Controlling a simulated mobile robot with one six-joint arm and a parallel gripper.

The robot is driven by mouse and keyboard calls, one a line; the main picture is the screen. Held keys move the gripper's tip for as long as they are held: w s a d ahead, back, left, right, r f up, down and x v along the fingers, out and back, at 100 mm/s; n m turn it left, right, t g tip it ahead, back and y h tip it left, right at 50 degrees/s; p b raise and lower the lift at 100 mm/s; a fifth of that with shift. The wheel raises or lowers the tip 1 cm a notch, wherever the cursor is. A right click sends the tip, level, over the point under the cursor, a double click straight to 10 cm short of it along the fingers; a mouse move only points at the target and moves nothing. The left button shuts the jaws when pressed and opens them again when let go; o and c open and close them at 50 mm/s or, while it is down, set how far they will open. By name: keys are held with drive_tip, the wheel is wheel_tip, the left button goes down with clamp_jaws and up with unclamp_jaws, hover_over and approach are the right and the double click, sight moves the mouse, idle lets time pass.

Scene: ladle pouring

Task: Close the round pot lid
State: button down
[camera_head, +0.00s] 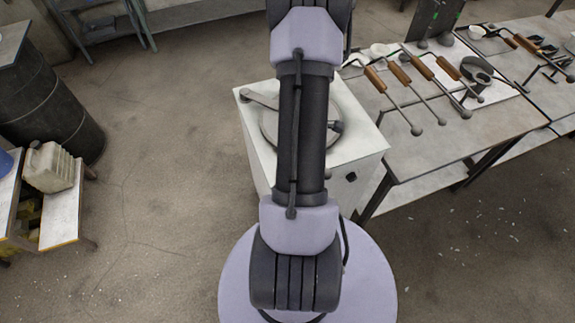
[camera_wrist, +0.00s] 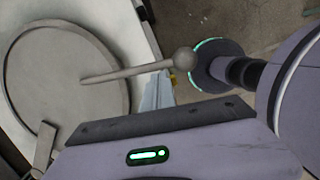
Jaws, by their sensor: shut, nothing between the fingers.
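The round pot lid (camera_wrist: 65,75) is a flat grey disc at the left of the wrist view. In the head view the lid (camera_head: 268,125) lies flat over the white box-shaped pot housing (camera_head: 258,150), mostly hidden behind my arm. I cannot tell whether an opening lies under it. A grey rod handle (camera_wrist: 125,73) with a ball end (camera_wrist: 183,58) sticks out from the lid past the housing's edge. My gripper (camera_wrist: 160,86) is shut and empty, its fingers just below the rod near the ball in the wrist view. I cannot tell whether they touch it.
A metal table (camera_head: 430,145) with several wooden-handled ladles stands right of the housing. A dark drum (camera_head: 45,105) and a small bench with a canister (camera_head: 50,167) stand at the left. The floor between them and the housing is clear.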

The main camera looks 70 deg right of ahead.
drive_tip(key=s+d+p, duration=0.1)
drive_tip(key=d, duration=0.1)
drive_tip(key=s+d+n+p, duration=0.1)
drive_tip(key=d, duration=0.1)
drive_tip(key=s+d+n+p, duration=0.1)
drive_tip(key=d+p, duration=0.1)
drive_tip(key=d, duration=0.1)
drive_tip(key=shift+s+r, duration=0.1)
drive_tip(key=shift+r, duration=0.05)
drive_tip(key=shift+d+h, duration=0.3)
drive_tip(key=shift+d, duration=0.05)
